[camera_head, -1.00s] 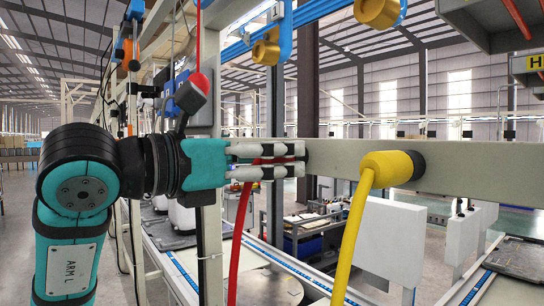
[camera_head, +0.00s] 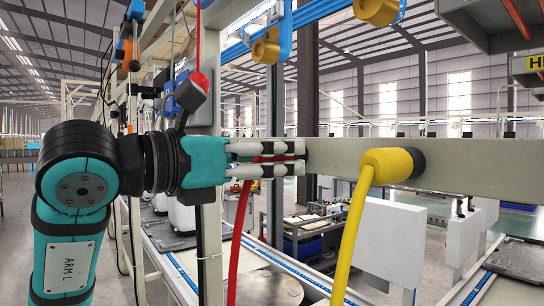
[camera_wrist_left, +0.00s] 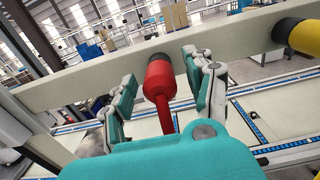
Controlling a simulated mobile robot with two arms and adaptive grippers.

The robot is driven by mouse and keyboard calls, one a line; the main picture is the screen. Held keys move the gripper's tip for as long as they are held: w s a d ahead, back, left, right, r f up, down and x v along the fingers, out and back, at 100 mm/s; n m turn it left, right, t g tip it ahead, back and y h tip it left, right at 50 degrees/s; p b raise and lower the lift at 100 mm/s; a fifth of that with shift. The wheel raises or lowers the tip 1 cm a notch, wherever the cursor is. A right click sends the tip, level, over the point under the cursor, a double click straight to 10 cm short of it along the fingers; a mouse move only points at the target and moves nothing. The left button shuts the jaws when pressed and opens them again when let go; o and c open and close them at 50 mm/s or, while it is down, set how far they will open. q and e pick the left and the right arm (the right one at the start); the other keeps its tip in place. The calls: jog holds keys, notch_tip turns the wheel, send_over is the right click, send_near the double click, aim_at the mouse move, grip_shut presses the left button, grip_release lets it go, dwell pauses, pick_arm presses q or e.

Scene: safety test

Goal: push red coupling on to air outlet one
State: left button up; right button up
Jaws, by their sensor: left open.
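My left gripper (camera_head: 298,158) is open, its fingers pointing at the pale beam (camera_head: 470,165). The red coupling (camera_wrist_left: 159,82) stands between the two spread fingers in the left wrist view, with visible gaps on both sides. Its far end meets a dark ring, the air outlet (camera_wrist_left: 158,58), on the beam; whether it is fully seated I cannot tell. In the head view the fingers mostly hide the coupling, and its red hose (camera_head: 240,215) hangs down below them. My right gripper is not in view.
A yellow coupling (camera_head: 384,166) with a yellow hose sits on a black outlet further right on the beam. A red-tipped grey box (camera_head: 192,92) hangs above my left wrist. Brass-coloured fittings (camera_head: 267,50) hang overhead. A conveyor (camera_head: 275,262) runs below.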

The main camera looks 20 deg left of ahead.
pick_arm(q)
grip_shut()
dwell(0.4)
jog(key=b+v, duration=0.1)
jog(key=v, duration=0.5)
dwell(1.2)
